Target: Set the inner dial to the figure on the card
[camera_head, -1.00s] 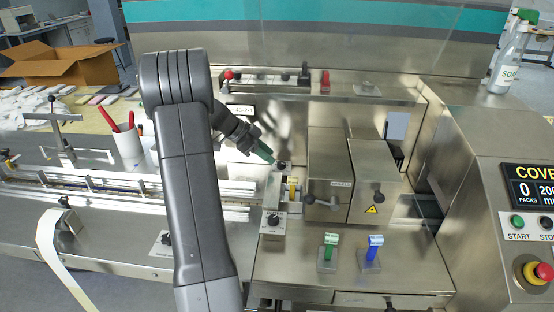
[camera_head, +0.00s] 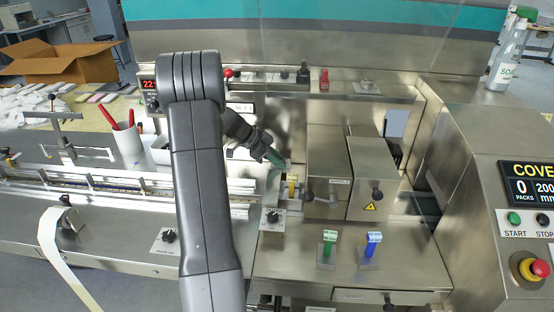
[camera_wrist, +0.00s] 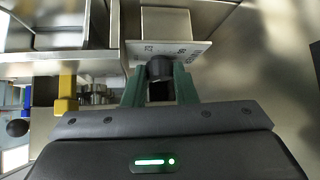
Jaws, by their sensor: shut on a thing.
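My gripper (camera_head: 277,160) has green fingers and is at a small dial on the machine, behind the yellow-handled part. In the wrist view, the fingers (camera_wrist: 160,88) are shut on the dial's black knob (camera_wrist: 160,67), one finger on each side. Its pale dial plate (camera_wrist: 195,52) shows beyond the knob with small dark marks; I cannot read the setting. In the head view the fingers cover most of this dial. A white card or label (camera_head: 243,107) with dark characters is partly behind my arm, and its full figure is not readable.
A second black dial (camera_head: 273,215) stands nearer, and another dial (camera_head: 168,236) is at lower left. A green handle (camera_head: 329,238) and a blue handle (camera_head: 374,240) stand on the front deck. Metal housings (camera_head: 330,165) rise just right of my gripper.

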